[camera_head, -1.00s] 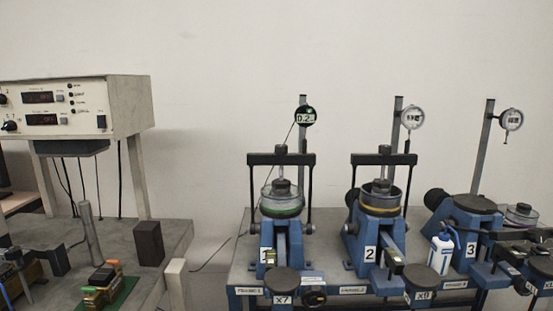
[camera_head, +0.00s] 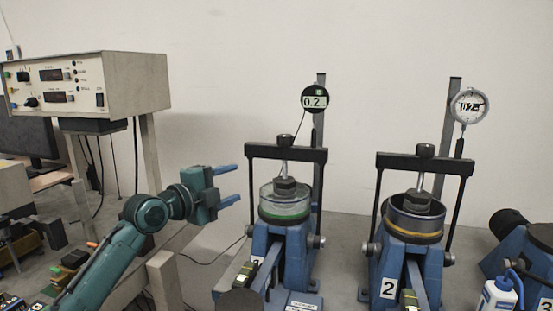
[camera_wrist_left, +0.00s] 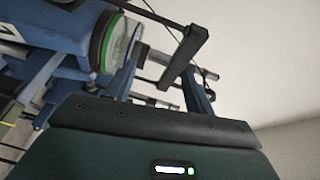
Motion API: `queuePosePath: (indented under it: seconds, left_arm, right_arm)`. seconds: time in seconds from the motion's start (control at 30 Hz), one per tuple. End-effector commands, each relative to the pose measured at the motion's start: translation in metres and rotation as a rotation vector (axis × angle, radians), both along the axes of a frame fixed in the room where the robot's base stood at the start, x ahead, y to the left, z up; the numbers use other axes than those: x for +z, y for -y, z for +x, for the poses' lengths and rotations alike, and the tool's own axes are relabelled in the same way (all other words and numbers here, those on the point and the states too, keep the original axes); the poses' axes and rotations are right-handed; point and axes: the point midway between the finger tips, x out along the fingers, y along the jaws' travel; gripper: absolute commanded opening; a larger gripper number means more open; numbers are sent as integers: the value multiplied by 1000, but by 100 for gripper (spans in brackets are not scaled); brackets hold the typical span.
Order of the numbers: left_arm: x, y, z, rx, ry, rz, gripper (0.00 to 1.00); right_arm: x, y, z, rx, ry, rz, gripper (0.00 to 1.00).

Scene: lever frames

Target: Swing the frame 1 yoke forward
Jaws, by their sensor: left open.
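The frame 1 yoke (camera_head: 286,152) is a black crossbar with side rods, upright over the green-ringed glass cell (camera_head: 286,203) on the leftmost blue lever frame (camera_head: 268,250). My left gripper (camera_head: 237,184) is open and empty. It is left of the yoke and cell, its blue fingers pointing right, with a gap between them in the head view. In the left wrist view the black yoke bar (camera_wrist_left: 184,56) and the green-ringed cell (camera_wrist_left: 109,45) appear beyond the open fingers (camera_wrist_left: 160,70). My right gripper is out of view.
Frame 2 (camera_head: 410,250) with its own black yoke (camera_head: 424,164) stands to the right. A white bottle (camera_head: 497,296) is at the lower right. A control box (camera_head: 100,82) on a stand is at the left. A dial (camera_head: 315,98) rises behind frame 1.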

Motion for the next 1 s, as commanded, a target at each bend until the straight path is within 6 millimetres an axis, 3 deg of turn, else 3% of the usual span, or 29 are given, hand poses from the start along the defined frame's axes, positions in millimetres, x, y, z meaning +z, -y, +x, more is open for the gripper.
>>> queuePosePath:
  seconds: [0.03,0.1,0.23,1.0]
  left_arm:
    - [17,-3,3,-6,37,29,54]
    - [33,-5,4,-13,72,58,54]
    - [47,-5,7,-21,102,83,54]
    - [46,57,101,-21,103,80,54]
  right_arm:
    - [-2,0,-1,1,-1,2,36]
    - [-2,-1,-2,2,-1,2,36]
    - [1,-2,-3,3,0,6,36]
    - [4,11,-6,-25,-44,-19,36]
